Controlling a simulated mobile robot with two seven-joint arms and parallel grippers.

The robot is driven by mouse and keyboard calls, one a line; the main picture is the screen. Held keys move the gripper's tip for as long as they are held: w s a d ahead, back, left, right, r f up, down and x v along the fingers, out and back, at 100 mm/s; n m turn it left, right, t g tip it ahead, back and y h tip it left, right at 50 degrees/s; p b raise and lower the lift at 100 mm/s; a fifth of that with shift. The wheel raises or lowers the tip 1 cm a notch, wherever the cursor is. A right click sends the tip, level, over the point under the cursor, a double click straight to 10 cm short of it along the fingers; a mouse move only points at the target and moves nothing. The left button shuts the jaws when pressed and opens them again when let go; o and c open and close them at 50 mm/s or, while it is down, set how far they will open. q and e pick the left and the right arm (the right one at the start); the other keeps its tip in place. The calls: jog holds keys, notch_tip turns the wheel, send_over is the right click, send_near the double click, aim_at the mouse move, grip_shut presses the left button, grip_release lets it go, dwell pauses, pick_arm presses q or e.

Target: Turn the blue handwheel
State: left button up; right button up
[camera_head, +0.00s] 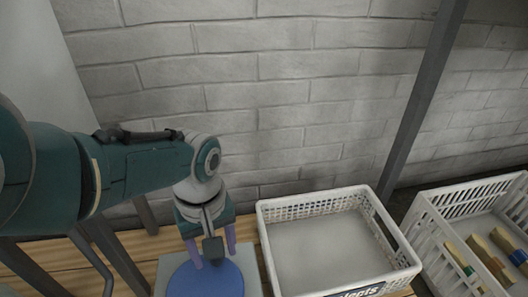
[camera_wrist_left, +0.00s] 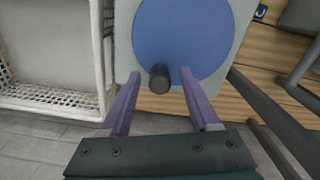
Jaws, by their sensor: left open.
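The blue handwheel (camera_head: 208,281) is a flat round disc on a light grey plate at the bottom of the head view. It also shows at the top of the left wrist view (camera_wrist_left: 180,35). A dark upright knob (camera_wrist_left: 159,79) stands near the wheel's rim. My left gripper (camera_head: 212,256) is open, with its purple fingers pointing down over the wheel. In the left wrist view its fingertips (camera_wrist_left: 159,74) lie on either side of the knob, with a gap on both sides. My right gripper is in neither view.
An empty white crate (camera_head: 262,228) stands right of the wheel on the wooden table (camera_head: 146,244). Another white crate (camera_head: 432,232) at the far right holds several wooden pieces with coloured ends. A dark slanted post (camera_head: 425,90) and a grey brick wall are behind.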

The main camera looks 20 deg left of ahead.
pick_arm(q)
notch_tip(320, 180, up, 10)
jog(key=p, duration=0.9)
jog(key=shift+f, duration=0.1)
jog(key=shift+p, duration=0.3)
